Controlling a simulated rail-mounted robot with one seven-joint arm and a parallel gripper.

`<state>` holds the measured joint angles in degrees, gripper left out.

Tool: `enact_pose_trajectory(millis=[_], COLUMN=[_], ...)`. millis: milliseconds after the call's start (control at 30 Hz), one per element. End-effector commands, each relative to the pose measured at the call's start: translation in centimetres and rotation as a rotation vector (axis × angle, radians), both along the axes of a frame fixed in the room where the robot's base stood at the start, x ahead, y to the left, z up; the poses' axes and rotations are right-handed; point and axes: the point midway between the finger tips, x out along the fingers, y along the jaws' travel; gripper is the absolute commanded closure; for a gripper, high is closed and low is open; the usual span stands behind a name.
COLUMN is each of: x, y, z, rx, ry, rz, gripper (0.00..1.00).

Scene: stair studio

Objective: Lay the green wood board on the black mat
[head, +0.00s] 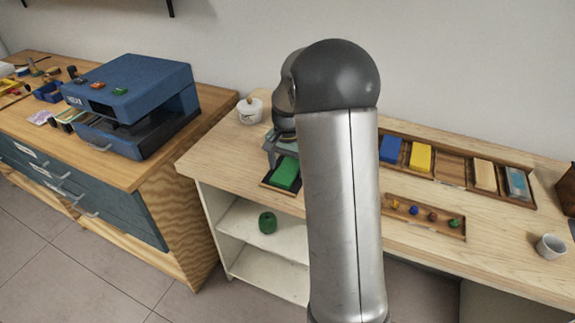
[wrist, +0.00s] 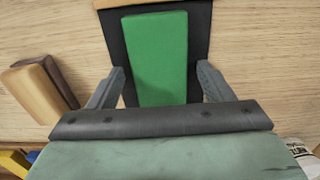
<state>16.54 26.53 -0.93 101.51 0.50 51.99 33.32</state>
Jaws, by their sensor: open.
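The green wood board (head: 286,172) lies flat on the black mat (head: 267,183) near the front edge of the wooden table. In the wrist view the green board (wrist: 158,58) lies lengthwise on the mat (wrist: 201,47), with black showing on both sides of it. My gripper (wrist: 161,80) is open, with one finger on each side of the board and gaps between fingers and board. In the head view my gripper (head: 284,158) is at the mat, partly hidden by my arm. The board's near end is hidden behind the gripper body in the wrist view.
A wooden tray (head: 452,168) holds blue, yellow and other boards. A smaller tray (head: 424,216) holds several coloured knobs. A white lidded pot (head: 250,110) stands behind my gripper, and a grey cup (head: 549,246) at the right. A green round object (head: 267,222) sits on the shelf below.

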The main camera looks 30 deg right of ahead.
Motion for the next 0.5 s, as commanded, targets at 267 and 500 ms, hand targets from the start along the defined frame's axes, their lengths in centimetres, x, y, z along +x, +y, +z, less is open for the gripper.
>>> enact_pose_trajectory(millis=[267,500], x=[0.1,0.1], y=[0.0,0.0], z=[4.9,9.7], rx=[-0.002,0.0], ry=[-0.005,-0.004], rz=[0.0,0.0], gripper=[0.26,0.26])
